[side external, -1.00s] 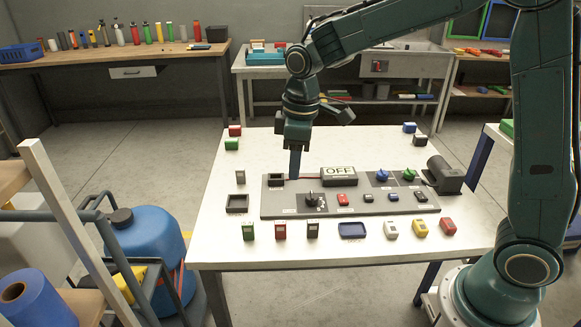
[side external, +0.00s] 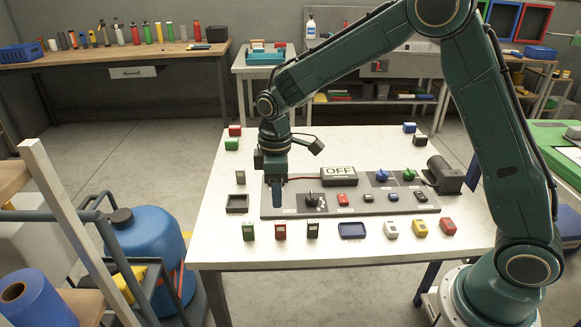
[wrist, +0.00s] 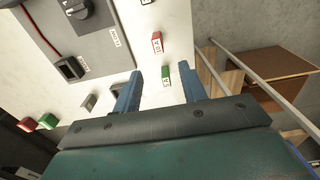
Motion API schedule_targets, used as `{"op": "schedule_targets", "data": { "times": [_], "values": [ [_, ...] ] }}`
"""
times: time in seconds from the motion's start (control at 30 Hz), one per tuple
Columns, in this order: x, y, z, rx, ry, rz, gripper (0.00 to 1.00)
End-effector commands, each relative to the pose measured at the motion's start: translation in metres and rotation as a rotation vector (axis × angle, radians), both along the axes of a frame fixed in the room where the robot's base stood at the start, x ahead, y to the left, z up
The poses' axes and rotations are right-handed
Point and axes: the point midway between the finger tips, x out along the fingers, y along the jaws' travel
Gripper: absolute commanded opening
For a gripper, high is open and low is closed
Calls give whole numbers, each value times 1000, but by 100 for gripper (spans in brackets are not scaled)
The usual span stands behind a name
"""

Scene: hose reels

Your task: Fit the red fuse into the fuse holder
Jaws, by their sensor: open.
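A red fuse (side external: 280,231) stands upright at the table's near edge, between a green fuse (side external: 249,231) and a dark one (side external: 313,229). In the wrist view the red fuse (wrist: 157,42) lies beyond my fingertips, and the green fuse (wrist: 167,77) shows between them. My gripper (side external: 277,205) is open and empty, pointing down above the panel's left end, behind the red fuse and apart from it. A black socket that looks like the fuse holder (wrist: 72,68) is on the grey panel; it shows empty in the wrist view. My gripper hides it in the side view.
The grey panel (side external: 370,208) carries an OFF sign (side external: 339,176), a dark knob and coloured switches. A dark tray (side external: 237,204) is left of it; a blue tray (side external: 354,230) and more fuses line the near edge. Other red blocks stand at back left (side external: 235,130) and near right (side external: 448,226).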

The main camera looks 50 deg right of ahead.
Motion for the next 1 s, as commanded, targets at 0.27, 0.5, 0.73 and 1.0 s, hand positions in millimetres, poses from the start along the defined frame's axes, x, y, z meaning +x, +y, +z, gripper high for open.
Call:
{"op": "schedule_targets", "data": {
  "times": [0.27, 0.5, 0.73, 1.0],
  "values": [
    [0, 0, -42, -1, 2, 0, 42],
    [0, 0, -57, 0, 0, -1, 42],
    [0, 0, -59, 0, 0, -1, 42],
    [1, -2, -83, 0, 3, -1, 42]
  ]
}}
